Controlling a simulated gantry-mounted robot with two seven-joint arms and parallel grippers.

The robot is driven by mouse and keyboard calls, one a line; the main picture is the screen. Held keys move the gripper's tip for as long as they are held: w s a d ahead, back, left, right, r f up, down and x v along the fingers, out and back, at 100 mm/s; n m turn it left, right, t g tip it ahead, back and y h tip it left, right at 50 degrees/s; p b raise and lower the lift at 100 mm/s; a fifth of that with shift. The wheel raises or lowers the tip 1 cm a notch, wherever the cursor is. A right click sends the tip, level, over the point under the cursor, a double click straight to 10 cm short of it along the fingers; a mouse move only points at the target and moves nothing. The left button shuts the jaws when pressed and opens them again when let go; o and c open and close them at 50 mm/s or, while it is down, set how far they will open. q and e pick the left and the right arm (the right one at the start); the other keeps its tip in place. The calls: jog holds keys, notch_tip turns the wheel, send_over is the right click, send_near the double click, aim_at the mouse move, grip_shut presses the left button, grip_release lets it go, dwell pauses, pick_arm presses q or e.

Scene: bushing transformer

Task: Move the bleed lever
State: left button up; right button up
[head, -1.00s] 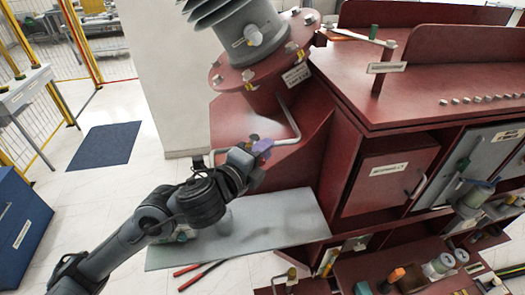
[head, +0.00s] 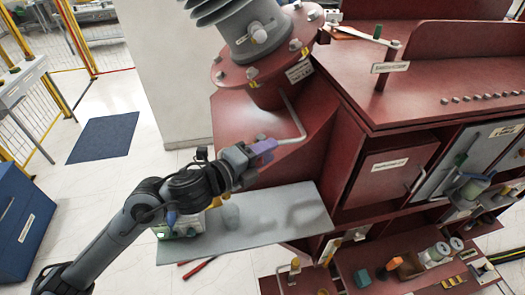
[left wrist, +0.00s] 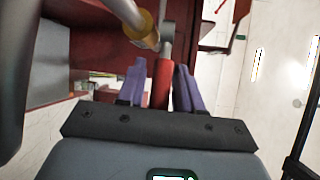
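My left gripper (head: 263,148) is beside the red flange base under the grey bushing, near the bent end of a thin grey pipe (head: 292,125). In the left wrist view its two purple fingers (left wrist: 162,88) stand apart, one on each side of a red handle with a grey metal end (left wrist: 163,80), which looks like the bleed lever. A narrow gap shows beside the handle, so the gripper looks open around it. In the head view the handle is hidden by the gripper. My right gripper is not in view.
A grey shelf plate (head: 270,222) lies below the left gripper. The red transformer cabinet (head: 385,175) fills the right side. A pale pipe with a brass-coloured collar (left wrist: 140,28) runs close to the fingers. Open floor lies at the left around a blue mat (head: 103,138).

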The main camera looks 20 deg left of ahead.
pick_arm(q)
jog(key=shift+o, duration=0.4)
jog(key=shift+s+a, duration=0.3)
jog(key=shift+s, duration=0.15)
jog(key=b+v, duration=0.2)
jog(key=v, duration=0.7)
jog(key=shift+s+r, duration=0.15)
jog(key=shift+s, duration=0.2)
jog(key=shift+a, duration=0.15)
jog(key=shift+c, duration=0.2)
